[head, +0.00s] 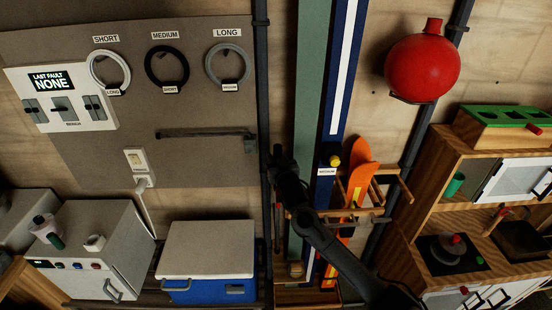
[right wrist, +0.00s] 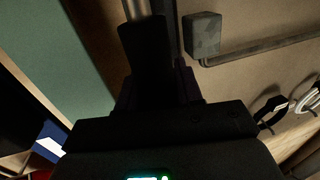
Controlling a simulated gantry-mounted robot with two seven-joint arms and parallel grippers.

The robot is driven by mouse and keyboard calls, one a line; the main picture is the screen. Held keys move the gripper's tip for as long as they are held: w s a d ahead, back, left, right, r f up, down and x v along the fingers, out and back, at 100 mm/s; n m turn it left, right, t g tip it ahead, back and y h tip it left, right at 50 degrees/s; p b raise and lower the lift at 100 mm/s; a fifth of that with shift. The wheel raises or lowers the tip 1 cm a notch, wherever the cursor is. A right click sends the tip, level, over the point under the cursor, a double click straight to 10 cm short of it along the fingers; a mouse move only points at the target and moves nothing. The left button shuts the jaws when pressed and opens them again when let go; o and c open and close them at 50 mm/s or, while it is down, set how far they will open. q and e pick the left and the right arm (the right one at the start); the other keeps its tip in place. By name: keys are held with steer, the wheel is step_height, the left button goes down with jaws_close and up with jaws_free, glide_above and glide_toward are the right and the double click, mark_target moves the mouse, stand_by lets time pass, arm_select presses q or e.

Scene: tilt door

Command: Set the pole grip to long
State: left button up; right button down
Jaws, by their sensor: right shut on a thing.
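Three rings hang on the grey board: a pale ring (head: 108,70) under SHORT with a LONG tag, a black ring (head: 167,66) under MEDIUM with a SHORT tag, and a grey ring (head: 228,64) under LONG with a MEDIUM tag. My right gripper (head: 277,160) is right of the board and shut on a pole's dark grip (right wrist: 145,50). A metallic shaft (right wrist: 137,8) extends from that grip. In the head view my gripper hides the held part. A MEDIUM label (head: 327,172) sits below a yellow knob (head: 333,160) on the blue board. My left gripper is not in view.
A dark bar (head: 205,135) on the grey board lies left of my gripper. A vertical dark pipe (head: 262,90) stands close by. The wooden rack (head: 385,212) and orange ski (head: 360,178) are right of my gripper. A blue cooler (head: 208,290) stands below left.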

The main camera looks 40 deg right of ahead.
step_height(320, 180, up, 18)
steer(key=p, duration=1.2)
steer(key=shift+f, duration=0.25)
steer(key=c, duration=0.8)
jaws_free()
steer(key=shift+f, duration=0.1)
steer(key=shift+s, duration=0.15)
steer(key=b+v, duration=0.1)
steer(key=v, duration=0.9)
steer(key=shift+s, duration=0.25)
